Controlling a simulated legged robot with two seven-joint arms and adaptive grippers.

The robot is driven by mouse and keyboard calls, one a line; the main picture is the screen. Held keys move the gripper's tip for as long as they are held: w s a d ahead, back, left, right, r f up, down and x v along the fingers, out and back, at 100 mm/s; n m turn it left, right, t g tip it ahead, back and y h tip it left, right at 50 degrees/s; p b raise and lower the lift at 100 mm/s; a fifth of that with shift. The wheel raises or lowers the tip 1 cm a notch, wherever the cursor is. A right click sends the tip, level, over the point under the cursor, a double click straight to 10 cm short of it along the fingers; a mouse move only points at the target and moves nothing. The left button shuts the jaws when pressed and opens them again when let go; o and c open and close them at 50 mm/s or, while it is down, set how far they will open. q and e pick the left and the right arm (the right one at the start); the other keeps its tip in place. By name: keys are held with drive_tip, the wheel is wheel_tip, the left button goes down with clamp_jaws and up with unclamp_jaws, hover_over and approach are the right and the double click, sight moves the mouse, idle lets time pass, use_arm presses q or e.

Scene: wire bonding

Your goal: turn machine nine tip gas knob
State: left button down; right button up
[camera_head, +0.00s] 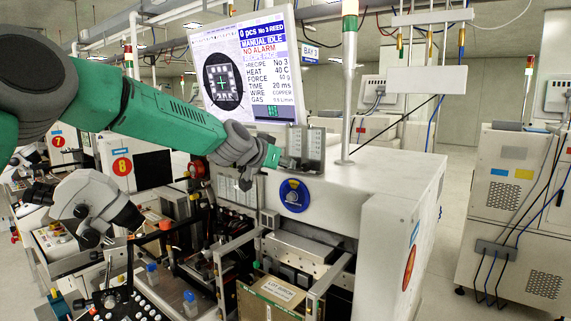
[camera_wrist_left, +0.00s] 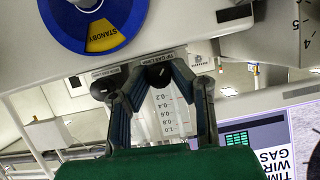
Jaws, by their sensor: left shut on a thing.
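The tip gas knob (camera_wrist_left: 158,75) is a small black knob under a label that reads TIP GAS, upside down in the left wrist view. A clear flow tube with a printed scale (camera_wrist_left: 168,118) adjoins it. My left gripper (camera_wrist_left: 157,77) is shut on the knob, one finger on each side. In the head view my left gripper (camera_head: 277,160) is at the flow meter panel (camera_head: 311,150), below the monitor, and hides the knob. My right gripper is not in view.
The monitor (camera_head: 245,75) stands just above my left gripper. A blue round dial (camera_head: 294,195) sits below it; in the wrist view its yellow part reads STANDBY (camera_wrist_left: 103,36). A signal pole (camera_head: 348,90) rises right of the panel. A microscope (camera_head: 95,205) stands lower left.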

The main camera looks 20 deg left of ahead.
use_arm(q)
drive_tip(key=shift+a+r+n+h+b, duration=0.1)
drive_tip(key=shift+n+h+b, duration=0.25)
drive_tip(key=shift+n, duration=0.15)
drive_tip(key=shift+w+a+n, duration=0.1)
drive_tip(key=shift+n, duration=0.2)
drive_tip(key=shift+r, duration=0.1)
drive_tip(key=c, duration=1.4)
unclamp_jaws()
